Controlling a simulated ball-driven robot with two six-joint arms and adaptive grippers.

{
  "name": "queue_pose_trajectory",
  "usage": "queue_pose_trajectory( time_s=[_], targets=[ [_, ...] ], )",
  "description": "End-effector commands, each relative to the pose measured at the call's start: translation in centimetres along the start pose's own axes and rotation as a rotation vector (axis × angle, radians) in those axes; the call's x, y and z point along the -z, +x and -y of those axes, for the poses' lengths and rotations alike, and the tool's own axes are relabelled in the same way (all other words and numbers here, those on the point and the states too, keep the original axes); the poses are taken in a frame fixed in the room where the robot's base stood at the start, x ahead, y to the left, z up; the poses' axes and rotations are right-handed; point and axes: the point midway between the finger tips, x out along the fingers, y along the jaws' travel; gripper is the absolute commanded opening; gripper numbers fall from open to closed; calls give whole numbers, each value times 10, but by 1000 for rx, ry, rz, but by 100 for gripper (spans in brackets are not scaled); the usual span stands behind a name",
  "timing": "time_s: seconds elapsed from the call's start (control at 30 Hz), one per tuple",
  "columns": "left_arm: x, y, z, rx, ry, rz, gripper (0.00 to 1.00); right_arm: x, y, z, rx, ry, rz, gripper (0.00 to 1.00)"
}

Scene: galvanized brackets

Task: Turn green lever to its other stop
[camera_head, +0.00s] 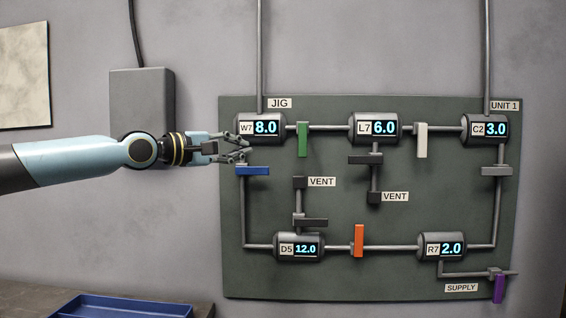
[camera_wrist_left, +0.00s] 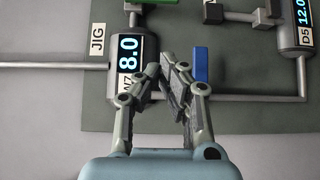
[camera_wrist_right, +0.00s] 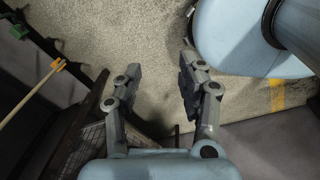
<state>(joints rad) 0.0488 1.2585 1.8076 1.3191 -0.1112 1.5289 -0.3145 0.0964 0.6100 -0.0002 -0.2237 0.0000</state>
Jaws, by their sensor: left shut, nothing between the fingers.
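The green lever (camera_head: 302,139) hangs straight down, across the horizontal pipe between the W7 gauge (camera_head: 260,128) and the L7 gauge (camera_head: 375,128). In the left wrist view a bit of green lever (camera_wrist_left: 140,2) shows at the top edge. My left gripper (camera_head: 247,150) is shut and empty, in front of the lower part of W7, to the left of the green lever and apart from it. Its fingers (camera_wrist_left: 165,72) show together in the left wrist view. My right gripper (camera_wrist_right: 160,70) is open and empty, low over the floor, and outside the head view.
The blue lever (camera_head: 252,171) lies just below my left gripper. A white lever (camera_head: 421,140), an orange lever (camera_head: 359,241) and a purple lever (camera_head: 499,289) sit on other pipes of the dark panel (camera_head: 430,215). A blue tray (camera_head: 120,308) is at lower left.

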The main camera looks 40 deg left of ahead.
Motion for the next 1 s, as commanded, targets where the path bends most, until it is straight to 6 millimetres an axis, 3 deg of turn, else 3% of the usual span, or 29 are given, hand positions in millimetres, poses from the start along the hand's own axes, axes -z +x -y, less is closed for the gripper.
queue_pose_trajectory(
  time_s=[0.07,0.33,0.6,0.8,1.0],
  targets=[
    [-1,6,6,-5,-2,4,0,-1,22,4,2,1,-1,40],
    [-1,38,-3,-7,-8,3,0,24,10,21,23,11,-39,40],
    [-4,84,-4,-4,-7,7,0,23,2,19,21,11,-35,40],
    [-24,102,-3,-1,-1,6,0,20,-11,12,15,8,-29,40],
    [-30,108,-1,1,1,4,0,19,-13,8,11,6,-28,40]
  ],
)
